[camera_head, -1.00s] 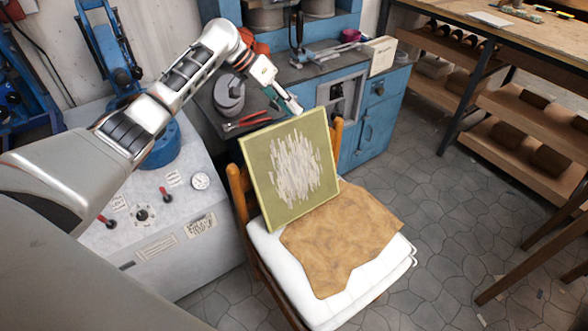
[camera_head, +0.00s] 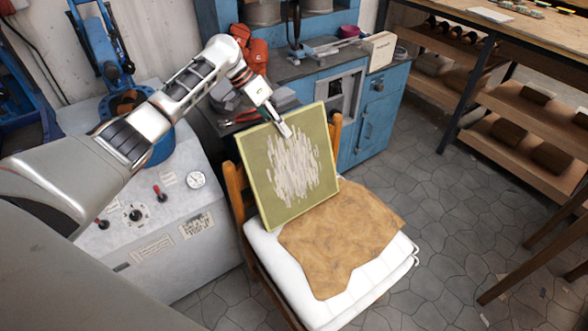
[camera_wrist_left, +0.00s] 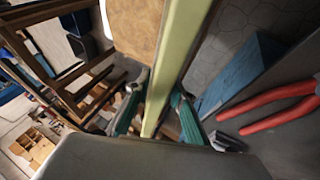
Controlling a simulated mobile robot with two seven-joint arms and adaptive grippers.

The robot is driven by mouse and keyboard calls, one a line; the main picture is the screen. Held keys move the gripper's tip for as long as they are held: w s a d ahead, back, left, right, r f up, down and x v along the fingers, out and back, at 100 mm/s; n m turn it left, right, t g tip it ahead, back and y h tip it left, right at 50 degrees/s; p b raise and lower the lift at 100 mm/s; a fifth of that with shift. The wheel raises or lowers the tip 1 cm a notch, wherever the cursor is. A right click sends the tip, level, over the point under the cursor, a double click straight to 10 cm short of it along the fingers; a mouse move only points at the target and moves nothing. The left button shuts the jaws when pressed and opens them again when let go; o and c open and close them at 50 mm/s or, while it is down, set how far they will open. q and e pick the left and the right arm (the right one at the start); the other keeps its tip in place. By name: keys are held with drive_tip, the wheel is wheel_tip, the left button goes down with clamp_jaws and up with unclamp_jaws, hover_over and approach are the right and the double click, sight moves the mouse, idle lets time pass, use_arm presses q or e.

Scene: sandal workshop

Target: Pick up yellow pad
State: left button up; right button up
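The yellow pad (camera_head: 292,165) is a square yellow-green board with a whitish streaked patch. It stands tilted against the chair's backrest, on the seat. My left gripper (camera_head: 278,121) is at its top edge, one finger showing in front of the streaked face. In the left wrist view the pad's edge (camera_wrist_left: 176,62) runs between the two green-lined fingers of my left gripper (camera_wrist_left: 158,112). The fingers are open, one on each side of the edge, with a small gap visible. My right gripper is not in view.
The wooden chair (camera_head: 235,184) carries white cushions (camera_head: 340,309) and a brown leather piece (camera_head: 335,240). A blue workbench (camera_head: 372,110) is close behind; red-handled pliers (camera_wrist_left: 280,108) lie on it. A grey machine (camera_head: 165,235) stands left.

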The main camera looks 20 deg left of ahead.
use_arm(q)
drive_tip(key=shift+s+d+f, duration=0.15)
drive_tip(key=shift+d+f, duration=0.1)
drive_tip(key=shift+f, duration=0.1)
clamp_jaws()
drive_tip(key=shift+d+r, duration=0.1)
drive_tip(key=shift+r, duration=0.25)
